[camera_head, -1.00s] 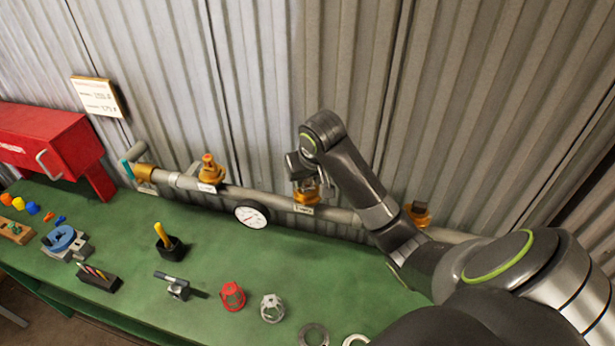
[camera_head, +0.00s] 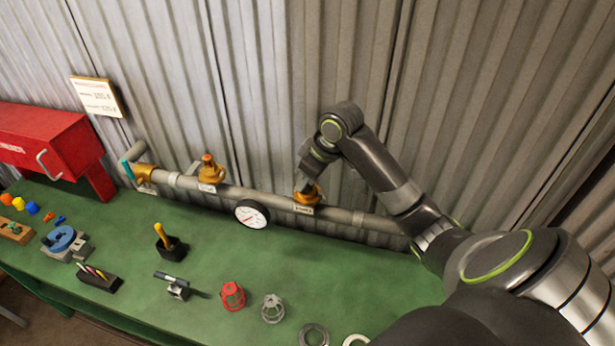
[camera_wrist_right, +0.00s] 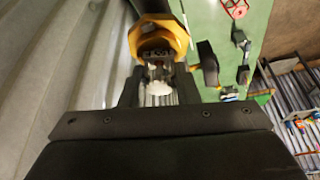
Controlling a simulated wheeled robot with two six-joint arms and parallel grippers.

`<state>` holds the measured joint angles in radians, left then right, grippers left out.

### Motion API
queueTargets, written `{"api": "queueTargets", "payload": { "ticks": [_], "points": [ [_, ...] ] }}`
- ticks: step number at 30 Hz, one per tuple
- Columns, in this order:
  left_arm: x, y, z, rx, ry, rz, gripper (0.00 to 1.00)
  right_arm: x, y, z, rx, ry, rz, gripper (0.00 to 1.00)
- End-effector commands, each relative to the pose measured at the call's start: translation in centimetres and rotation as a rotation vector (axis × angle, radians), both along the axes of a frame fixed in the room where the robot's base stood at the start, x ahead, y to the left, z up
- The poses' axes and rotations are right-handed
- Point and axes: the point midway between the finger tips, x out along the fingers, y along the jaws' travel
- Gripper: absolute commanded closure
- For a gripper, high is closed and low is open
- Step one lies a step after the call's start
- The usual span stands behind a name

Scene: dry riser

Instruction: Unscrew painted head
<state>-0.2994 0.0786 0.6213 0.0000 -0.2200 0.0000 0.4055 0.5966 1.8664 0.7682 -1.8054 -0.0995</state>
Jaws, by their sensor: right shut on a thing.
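A grey pipe (camera_head: 235,192) runs along the wall behind the bench and carries brass fittings. My right gripper (camera_head: 308,184) is at the middle brass fitting (camera_head: 307,197), tilted over it. In the right wrist view, my right gripper (camera_wrist_right: 160,85) is shut on a small metal head with a white, paint-like patch (camera_wrist_right: 160,88). The head sits between the fingers, directly against the yellow hexagonal brass opening (camera_wrist_right: 158,38). Whether its thread is still engaged cannot be seen. My left gripper is not in view.
Another brass fitting (camera_head: 210,170) and a round gauge (camera_head: 252,214) are to the left on the pipe. The green bench (camera_head: 215,250) holds a red cage guard (camera_head: 232,295), a grey one (camera_head: 272,308), and a black holder (camera_head: 172,250). A red cabinet (camera_head: 50,145) stands left.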

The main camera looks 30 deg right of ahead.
Motion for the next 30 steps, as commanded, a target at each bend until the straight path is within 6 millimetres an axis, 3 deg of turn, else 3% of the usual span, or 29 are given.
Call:
{"api": "queueTargets", "payload": {
  "ticks": [9, 22, 30],
  "points": [
    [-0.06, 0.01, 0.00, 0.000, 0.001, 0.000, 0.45, 0.07, -0.06, 0.12, -0.002, -0.002, 0.302, 0.99],
    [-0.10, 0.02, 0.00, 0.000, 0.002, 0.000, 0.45, 0.08, -0.03, 0.17, -0.002, -0.002, 0.364, 0.99],
    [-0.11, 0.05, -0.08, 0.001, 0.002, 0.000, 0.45, 0.13, -0.03, 0.18, 0.000, -0.003, 0.654, 0.99]
  ]
}}
